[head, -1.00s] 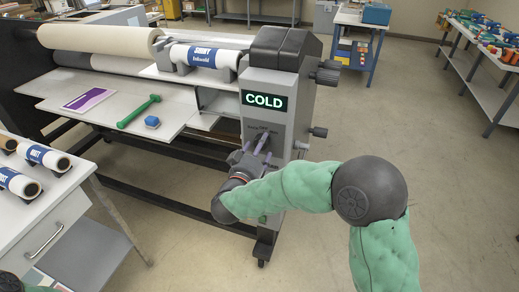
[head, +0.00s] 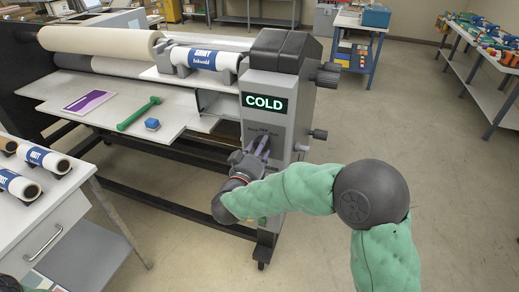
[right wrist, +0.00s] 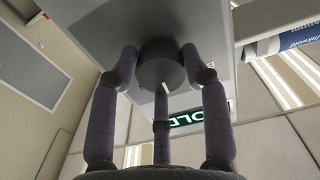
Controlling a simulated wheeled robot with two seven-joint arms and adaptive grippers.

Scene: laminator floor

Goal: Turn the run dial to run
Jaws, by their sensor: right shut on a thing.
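The run dial (right wrist: 158,68) is a dark round knob with a short white pointer mark on its rim, seen close up in the right wrist view. It sits on the grey end cabinet (head: 284,88) of the laminator, below the lit COLD display (head: 265,103). My right gripper (head: 262,148) is at the dial, its purple-grey fingers shut around the knob. In the right wrist view two fingers lie at the knob's sides and the third is below it. In the head view the fingers cover most of the dial, and its lettering is too small to read. My left gripper is not visible.
Other dark knobs (head: 328,76) stick out from the cabinet's right side. A table with rolls (head: 35,158) stands at left. Floor on the right is open.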

